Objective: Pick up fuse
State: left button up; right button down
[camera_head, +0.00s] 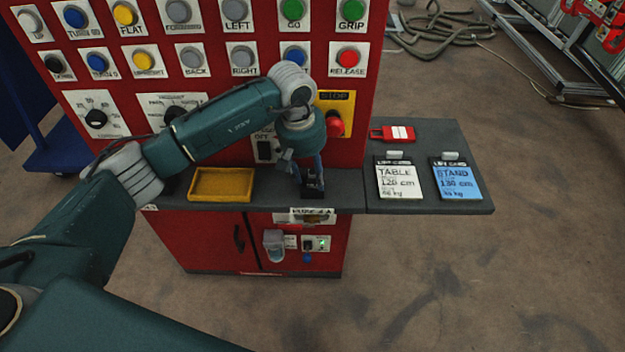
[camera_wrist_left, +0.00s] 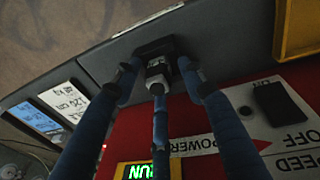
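My left gripper (camera_head: 308,172) reaches down to the grey shelf (camera_head: 345,190) in front of the red control panel. In the left wrist view my left gripper (camera_wrist_left: 158,78) has its blue fingers spread. They stand around a small upright thing with a pale body (camera_wrist_left: 158,66), which looks like the fuse, in a dark base (camera_wrist_left: 154,47). The fingertips appear apart from it at the sides; whether the middle finger touches it I cannot tell. In the head view the fingers mostly hide it. My right gripper is in neither view.
A yellow tray (camera_head: 222,198) lies left of my gripper. On the right of the shelf are a white card (camera_head: 400,181), a blue card (camera_head: 456,181) and a red item with white labels (camera_head: 393,133). A red stop button (camera_head: 335,124) sits close behind my wrist.

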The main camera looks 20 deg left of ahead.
pick_arm(q)
jog(key=c, duration=0.8)
grip_shut()
jog(key=shift+r, duration=0.15)
